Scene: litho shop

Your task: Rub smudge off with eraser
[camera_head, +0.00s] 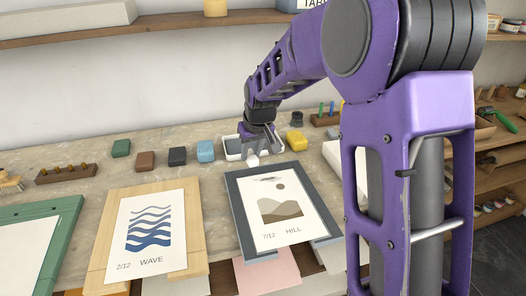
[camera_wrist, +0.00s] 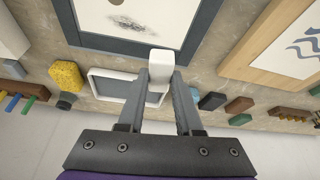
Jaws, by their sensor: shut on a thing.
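A white eraser (camera_wrist: 155,66) is held between the fingers of my gripper (camera_wrist: 156,84), in the wrist view. In the head view the white eraser (camera_head: 253,161) hangs below my gripper (camera_head: 251,150), near the back edge of the HILL print's frame. A grey smudge (camera_wrist: 126,24) is on the white paper in the wrist view. In the head view the smudge (camera_head: 266,179) lies near the top of the HILL print (camera_head: 297,228), above the picture of hills. The eraser is apart from the smudge.
A white-rimmed tray (camera_head: 232,154) lies under my gripper. A yellow sponge (camera_head: 297,141), a blue block (camera_head: 206,151), a black block (camera_head: 177,156) and a brown block (camera_head: 146,160) stand along the bench. The WAVE print (camera_head: 150,235) lies left of HILL.

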